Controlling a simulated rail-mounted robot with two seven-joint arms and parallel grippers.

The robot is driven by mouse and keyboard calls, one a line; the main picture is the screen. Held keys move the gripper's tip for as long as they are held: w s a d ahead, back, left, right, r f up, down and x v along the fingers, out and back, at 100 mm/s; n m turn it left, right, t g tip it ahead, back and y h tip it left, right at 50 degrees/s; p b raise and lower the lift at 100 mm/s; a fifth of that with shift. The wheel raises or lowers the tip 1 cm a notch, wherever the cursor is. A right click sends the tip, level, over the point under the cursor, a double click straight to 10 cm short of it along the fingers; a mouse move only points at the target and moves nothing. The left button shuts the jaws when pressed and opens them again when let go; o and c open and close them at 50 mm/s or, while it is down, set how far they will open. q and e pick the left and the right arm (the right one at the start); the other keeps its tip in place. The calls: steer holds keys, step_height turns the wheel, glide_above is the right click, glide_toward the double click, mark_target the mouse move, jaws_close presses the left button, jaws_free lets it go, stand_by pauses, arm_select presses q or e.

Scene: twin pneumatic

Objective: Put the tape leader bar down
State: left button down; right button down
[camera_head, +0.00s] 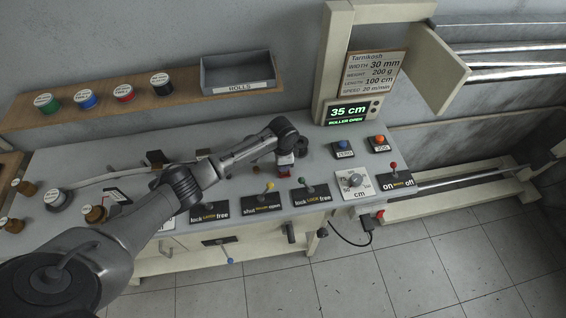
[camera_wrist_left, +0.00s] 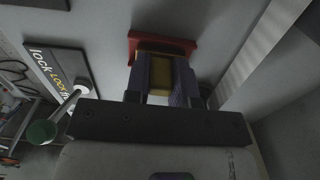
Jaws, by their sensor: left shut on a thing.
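My left gripper (camera_head: 286,164) is over the grey bench top (camera_head: 235,190), fingers pointing down. In the left wrist view the gripper (camera_wrist_left: 160,85) is shut on a yellow piece, with a red bar (camera_wrist_left: 160,42) just beyond the fingertips. I take the red bar and yellow piece to be the tape leader bar. In the head view a small red part of the bar (camera_head: 283,174) shows below the gripper, close to the bench top; I cannot tell whether it touches. My right gripper is not in view.
A green-knobbed lever (camera_head: 301,181) on a "lock free" plate (camera_head: 311,195) stands close by, also in the wrist view (camera_wrist_left: 42,131). A yellow-knobbed lever (camera_head: 270,186) is to its left. The display (camera_head: 348,111) reads 35 cm, roller open. Blue and orange buttons (camera_head: 377,139) lie right.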

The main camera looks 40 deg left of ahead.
arm_select(q)
steer(key=shift+f, duration=0.1)
steer(key=c, duration=1)
jaws_free()
step_height(320, 180, up, 12)
steer(key=p, duration=0.1)
steer(key=s+d+f, duration=0.6)
steer(key=d+f, duration=0.1)
steer(key=shift+s+d, duration=0.2)
steer(key=shift+s, duration=0.15)
steer(key=s+d+f+t+h, duration=0.1)
steer(key=s+d+f, duration=0.15)
steer(key=s, duration=0.25)
steer(key=s+d+f+t, duration=0.1)
steer(key=s+d, duration=0.2)
steer(key=s, duration=0.2)
steer(key=s+r+n, duration=0.1)
steer(key=s+n, duration=0.1)
steer(key=s, duration=0.4)
steer(key=s+r+n+t, duration=0.1)
steer(key=s+n, duration=0.1)
steer(key=s, duration=0.3)
steer(key=s+r+n, duration=0.1)
steer(key=s, duration=0.5)
steer(key=shift+s+d+n+t+y, duration=0.1)
steer(key=shift+s+n+t+y, duration=0.2)
steer(key=shift+n+y, duration=0.1)
